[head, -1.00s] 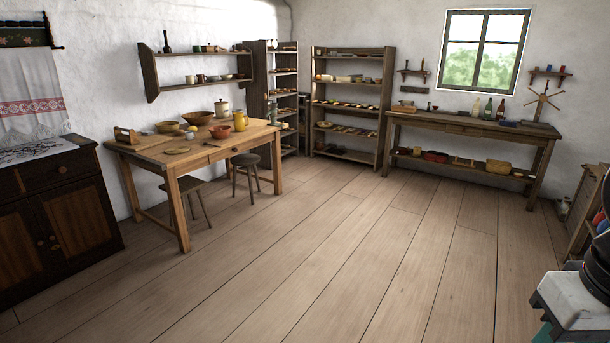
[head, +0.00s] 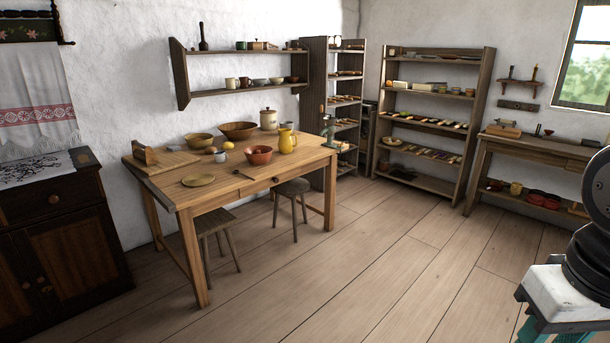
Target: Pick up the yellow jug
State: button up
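The yellow jug (head: 287,141) stands upright near the right end of the wooden table (head: 305,166), in the middle of the head view. A red-brown bowl (head: 258,155) is close on its left, and a lidded cream canister (head: 269,119) stands behind it. The jug is well ahead of me across the floor. Part of my own body shows at the right edge, but my gripper's fingers are not in view.
Two stools (head: 292,188) stand at the table's front side. A dark cabinet (head: 58,220) is at the left. A wall shelf (head: 240,88) hangs above the table. Shelving (head: 432,120) and a workbench (head: 540,150) line the back. The plank floor (head: 400,270) is clear.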

aim_at(285, 144)
jog(key=u, duration=0.2)
jog(key=i, duration=2.6)
jog(key=u, duration=0.25)
jog(key=i, duration=2.05)
